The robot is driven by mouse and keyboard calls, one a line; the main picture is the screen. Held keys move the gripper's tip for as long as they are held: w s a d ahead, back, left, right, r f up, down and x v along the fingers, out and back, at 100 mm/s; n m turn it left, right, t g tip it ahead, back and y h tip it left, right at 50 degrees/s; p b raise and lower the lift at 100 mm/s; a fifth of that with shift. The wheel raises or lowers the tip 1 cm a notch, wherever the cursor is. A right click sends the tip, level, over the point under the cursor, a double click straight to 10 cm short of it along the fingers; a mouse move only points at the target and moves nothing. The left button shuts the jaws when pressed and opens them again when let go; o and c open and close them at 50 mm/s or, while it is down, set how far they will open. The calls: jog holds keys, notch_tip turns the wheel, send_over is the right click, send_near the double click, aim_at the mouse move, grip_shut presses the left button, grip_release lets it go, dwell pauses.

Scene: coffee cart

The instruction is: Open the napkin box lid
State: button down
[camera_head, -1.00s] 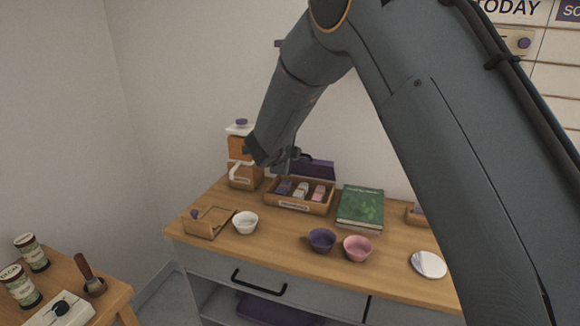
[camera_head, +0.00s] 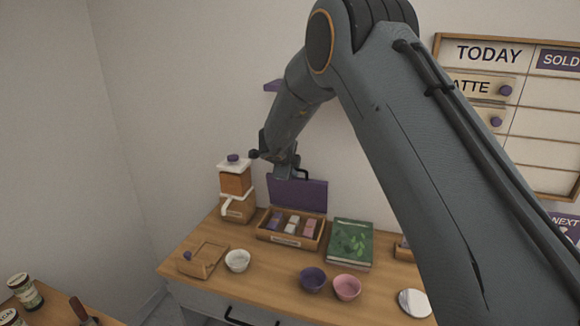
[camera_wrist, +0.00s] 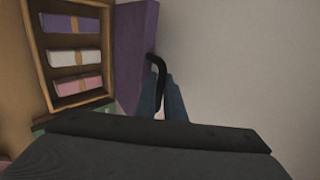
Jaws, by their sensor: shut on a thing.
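The napkin box (camera_head: 314,244) is a low wooden tray with a white front label, standing on the cart top. Its purple lid (camera_head: 312,196) stands up along the back edge, so the inside is open to view. Purple, white and pink napkin bundles (camera_wrist: 75,55) lie in the box. The lid also shows in the wrist view (camera_wrist: 133,50), seen nearly edge-on. My gripper (camera_head: 288,173) is at the lid's top edge. In the wrist view its fingers (camera_wrist: 164,100) are shut on the lid's black handle (camera_wrist: 158,68); the far part of the grip is partly hidden.
A green book (camera_head: 350,240) lies right of the box. A wooden dispenser (camera_head: 237,208) stands to its left. The wall is close behind.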

jog(key=shift+w+d, duration=0.15)
jog(key=shift+d, duration=0.05)
jog(key=shift+f, duration=0.1)
jog(key=c, duration=1.9)
grip_release()
jog(key=shift+c, duration=0.2)
jog(key=shift+o, duration=0.5)
jog(key=shift+a, duration=0.1)
jog(key=shift+s, duration=0.2)
jog(key=b+v, duration=0.2)
jog(key=v, duration=0.6)
jog(key=shift+w, duration=0.2)
